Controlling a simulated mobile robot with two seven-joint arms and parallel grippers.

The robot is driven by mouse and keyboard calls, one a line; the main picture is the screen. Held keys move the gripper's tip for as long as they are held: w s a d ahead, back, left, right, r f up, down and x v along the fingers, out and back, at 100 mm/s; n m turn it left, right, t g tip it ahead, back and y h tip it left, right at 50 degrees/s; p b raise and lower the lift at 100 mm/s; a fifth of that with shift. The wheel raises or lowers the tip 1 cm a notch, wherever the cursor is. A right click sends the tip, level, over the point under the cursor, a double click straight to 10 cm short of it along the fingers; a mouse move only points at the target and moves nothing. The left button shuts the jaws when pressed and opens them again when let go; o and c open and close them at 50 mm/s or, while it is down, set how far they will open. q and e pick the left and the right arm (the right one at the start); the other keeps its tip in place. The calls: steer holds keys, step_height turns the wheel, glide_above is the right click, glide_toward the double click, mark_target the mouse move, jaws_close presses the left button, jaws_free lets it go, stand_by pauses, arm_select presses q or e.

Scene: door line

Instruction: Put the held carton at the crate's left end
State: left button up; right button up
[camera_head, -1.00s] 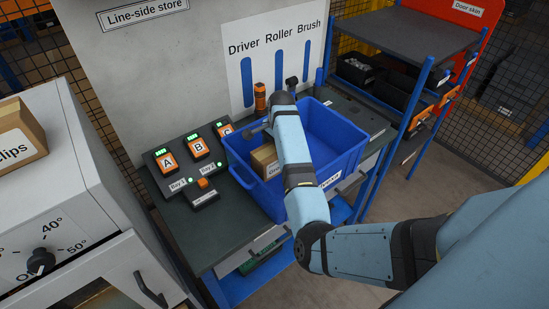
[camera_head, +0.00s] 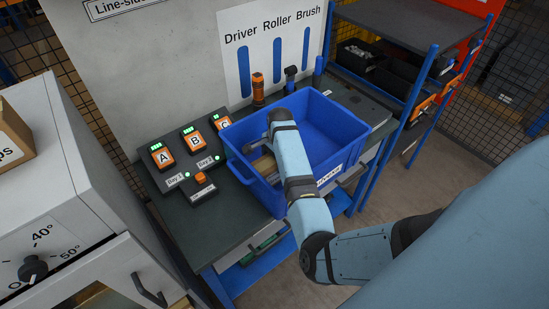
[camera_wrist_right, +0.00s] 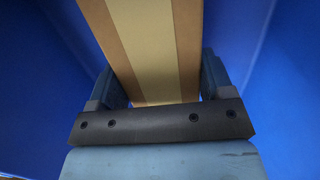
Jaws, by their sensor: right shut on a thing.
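The blue crate (camera_head: 340,153) stands on the dark bench, its long side running from front left to back right. The brown carton (camera_head: 264,166) is inside the crate's left end, partly hidden by my right arm. My right gripper (camera_head: 266,150) reaches down into the crate, its fingers mostly hidden there. In the right wrist view the gripper (camera_wrist_right: 157,85) is shut on the carton (camera_wrist_right: 150,45), a finger on each side, with blue walls around. I cannot tell whether the carton touches the crate floor. My left gripper is not in view.
An orange driver (camera_head: 258,89) stands behind the crate. The crate's right part is empty. A white cabinet (camera_head: 75,180) is at the left.

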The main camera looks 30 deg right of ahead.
steer(key=shift+f, duration=0.2)
steer(key=o, duration=1.1)
steer(key=shift+w+d+f, duration=0.1)
steer(key=shift+w, duration=0.05)
step_height(320, 180, up, 13)
steer(key=d+b, duration=0.1)
steer(key=b, duration=0.1)
steer(key=shift+d+f, duration=0.2)
